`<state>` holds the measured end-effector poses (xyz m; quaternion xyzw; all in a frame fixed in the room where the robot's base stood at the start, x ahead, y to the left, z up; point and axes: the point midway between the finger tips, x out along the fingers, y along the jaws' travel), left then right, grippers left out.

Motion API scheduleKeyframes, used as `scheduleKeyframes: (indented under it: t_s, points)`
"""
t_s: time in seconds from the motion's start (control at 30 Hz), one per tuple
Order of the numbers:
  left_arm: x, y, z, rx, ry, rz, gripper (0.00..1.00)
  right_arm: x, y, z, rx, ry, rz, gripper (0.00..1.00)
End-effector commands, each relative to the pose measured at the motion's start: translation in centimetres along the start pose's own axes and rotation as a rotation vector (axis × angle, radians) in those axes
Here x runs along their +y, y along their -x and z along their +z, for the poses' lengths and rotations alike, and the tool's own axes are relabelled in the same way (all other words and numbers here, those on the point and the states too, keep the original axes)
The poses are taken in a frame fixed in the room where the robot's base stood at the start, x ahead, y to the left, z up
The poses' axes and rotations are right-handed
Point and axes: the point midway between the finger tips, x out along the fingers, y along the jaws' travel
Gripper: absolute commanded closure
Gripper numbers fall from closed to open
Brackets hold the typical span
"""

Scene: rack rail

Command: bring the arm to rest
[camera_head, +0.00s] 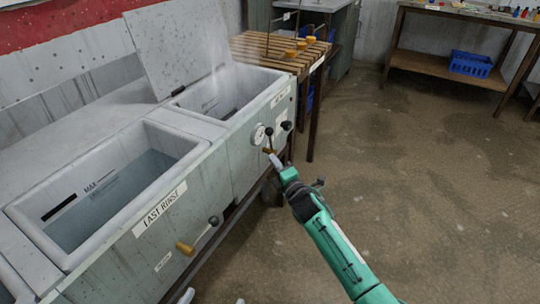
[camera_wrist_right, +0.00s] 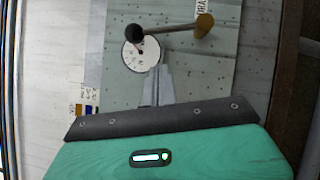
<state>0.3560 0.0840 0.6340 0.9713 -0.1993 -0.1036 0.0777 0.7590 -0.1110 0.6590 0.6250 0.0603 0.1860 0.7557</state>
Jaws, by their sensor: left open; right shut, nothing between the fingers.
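My right arm (camera_head: 340,250) is green and reaches in from the bottom right. Its gripper (camera_head: 274,160) is shut and empty, close to the grey front panel of the far tank. In the right wrist view the gripper's fingers (camera_wrist_right: 158,88) are together just below a lever with a black knob (camera_wrist_right: 135,33) and a brass end (camera_wrist_right: 204,24). I cannot tell whether they touch it. A round white gauge (camera_head: 258,134) is beside the lever. My left gripper (camera_head: 213,299) shows only as two separated fingertips at the bottom edge.
The near tank, labelled LAST RINSE (camera_head: 160,209), holds water. The far tank (camera_head: 243,108) steams, its lid (camera_head: 176,45) raised. A slatted wooden rack (camera_head: 262,50) stands beyond. Open floor (camera_head: 430,170) lies to the right.

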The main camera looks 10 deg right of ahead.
Motion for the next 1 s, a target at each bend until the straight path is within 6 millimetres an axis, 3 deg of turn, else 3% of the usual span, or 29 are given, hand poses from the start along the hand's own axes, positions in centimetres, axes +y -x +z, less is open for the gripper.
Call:
scheduleKeyframes:
  t_s: [0.13, 0.4, 0.77, 0.87, 1.0]
  points:
    - [0.5, 0.8, 1.9, -0.102, 0.013, 0.005, 0.00, 0.2, 2.5, -0.1, 0.001, 0.001, -0.001, 1.00]
    - [-0.2, 1.0, 2.3, -0.183, 0.001, -0.012, 0.00, 0.3, 6.1, 0.0, 0.000, 0.000, 0.000, 1.00]
    - [-0.5, 1.0, 2.4, -0.202, -0.003, -0.018, 0.00, 0.1, 7.5, -0.4, 0.000, -0.028, -0.007, 1.00]
    - [-0.5, 1.0, 2.4, -0.202, -0.003, -0.018, 0.00, -0.5, 9.3, -1.6, -0.005, -0.132, -0.033, 1.00]
    - [-0.5, 1.0, 2.4, -0.202, -0.003, -0.017, 0.00, -1.4, 14.1, -4.5, -0.025, -0.410, -0.101, 1.00]
